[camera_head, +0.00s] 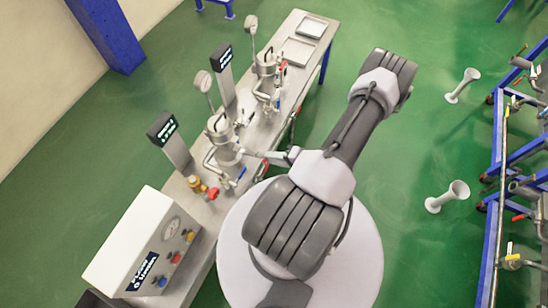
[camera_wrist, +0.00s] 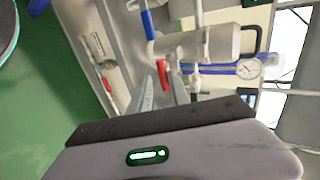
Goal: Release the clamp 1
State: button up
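The nearer steel vessel (camera_head: 226,150) stands on the bench with pipes and small handles around it. In the wrist view the vessel (camera_wrist: 215,45) lies sideways at upper right. My gripper (camera_head: 270,156) is just right of this vessel in the head view. In the wrist view its two fingers stand apart (camera_wrist: 162,82), with a red handle (camera_wrist: 161,68) seen between and just past the tips. I cannot tell if they touch it. A blue handle (camera_wrist: 148,24) is above. I cannot tell which part is clamp 1.
A second vessel (camera_head: 267,65) stands farther along the bench. Two display posts (camera_head: 170,140) and a control box (camera_head: 150,250) line its left side. A brass and red valve (camera_head: 203,188) is close by. A gauge (camera_wrist: 248,68) shows beside the vessel. Green floor lies right of the bench.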

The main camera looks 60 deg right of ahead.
jog(key=shift+f, duration=0.25)
dwell(0.3)
jog(key=p+v, duration=0.5)
jog(key=v, duration=1.2)
jog(key=shift+r, duration=0.2)
jog(key=shift+d, duration=0.1)
